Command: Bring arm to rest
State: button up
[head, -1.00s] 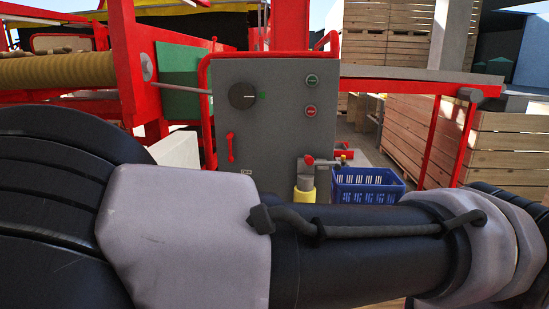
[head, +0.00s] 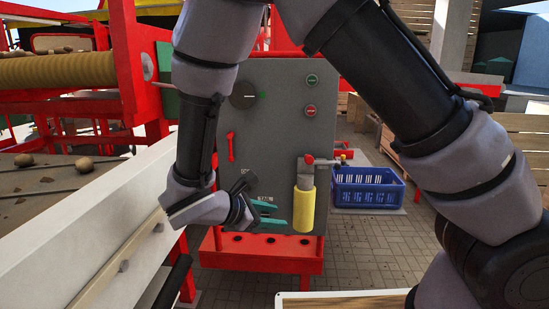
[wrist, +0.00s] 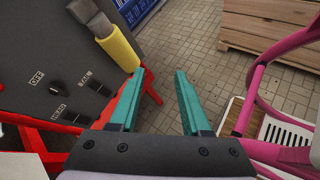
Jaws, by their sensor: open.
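My gripper (head: 272,214) is in front of the lower part of the grey control panel (head: 285,130) in the head view. Its two teal fingers are apart with nothing between them. In the wrist view the open fingers (wrist: 158,88) point out over the paved floor. My arm arches up across the head view and bends down to the gripper. The yellow-handled lever (head: 304,208) hangs on the panel just right of the fingertips. The yellow handle also shows in the wrist view (wrist: 121,50), left of the fingers and apart from them.
A blue crate (head: 368,190) stands right of the panel. A white-sided conveyor (head: 90,230) with potatoes lies at left. A red frame (head: 262,262) is below the panel. Pink rails (wrist: 262,85) and a wooden crate (wrist: 270,30) are at right in the wrist view. Paved floor is free between.

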jog(key=s+d+r+m+y, duration=0.2)
jog(key=d+r+m+y, duration=0.3)
jog(key=d+r+m, duration=0.7)
jog(key=s+d+r+m+y, duration=0.1)
jog(key=d+r+m+y, duration=0.5)
jog(key=d+r+m, duration=0.7)
notch_tip(320, 180, up, 3)
jog(key=shift+s+f+m+g, duration=0.15)
jog(key=shift+s+m+g, duration=0.15)
jog(key=shift+s, duration=0.1)
